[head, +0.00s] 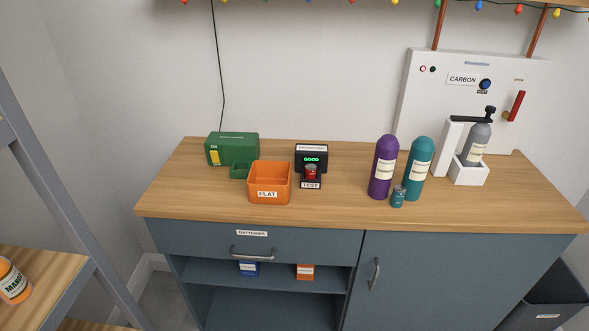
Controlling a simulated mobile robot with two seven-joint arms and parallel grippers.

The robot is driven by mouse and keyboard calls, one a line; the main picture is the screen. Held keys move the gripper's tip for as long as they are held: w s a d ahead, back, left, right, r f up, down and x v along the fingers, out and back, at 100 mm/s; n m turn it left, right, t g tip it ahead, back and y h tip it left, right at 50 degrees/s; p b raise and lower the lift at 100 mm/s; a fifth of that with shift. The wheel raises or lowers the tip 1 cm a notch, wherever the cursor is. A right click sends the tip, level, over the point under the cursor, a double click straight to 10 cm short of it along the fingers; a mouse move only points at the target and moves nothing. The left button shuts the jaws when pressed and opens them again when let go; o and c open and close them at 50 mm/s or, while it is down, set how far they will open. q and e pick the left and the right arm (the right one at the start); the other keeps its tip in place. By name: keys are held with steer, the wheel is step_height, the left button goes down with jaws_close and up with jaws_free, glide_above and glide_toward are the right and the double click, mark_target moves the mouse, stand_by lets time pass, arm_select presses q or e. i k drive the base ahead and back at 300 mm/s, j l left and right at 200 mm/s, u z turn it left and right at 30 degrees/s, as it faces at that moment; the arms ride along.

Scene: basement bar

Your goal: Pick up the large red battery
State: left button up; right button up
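A small red object, which looks like the red battery (311,173), sits upright in the black tester (311,152) on the wooden counter. The tester shows green lit characters and has a "TEST" label at its front. The red object's lower part is hidden by the tester. Neither of my grippers is in view.
An orange "FLAT" bin (269,177) stands just left of the tester, with a green box (232,148) behind it. Purple (383,168) and teal (418,170) cylinders stand to the right. The front of the counter (330,213) is clear. A closed drawer (290,242) is below.

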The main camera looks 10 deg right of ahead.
mark_target(310, 168)
steer(key=i+l, duration=0.1)
steer(key=l, duration=0.75)
steer(key=i+l, duration=0.15)
steer(key=l, duration=0.25)
steer(key=i+l, duration=0.1)
steer(key=l, duration=0.35)
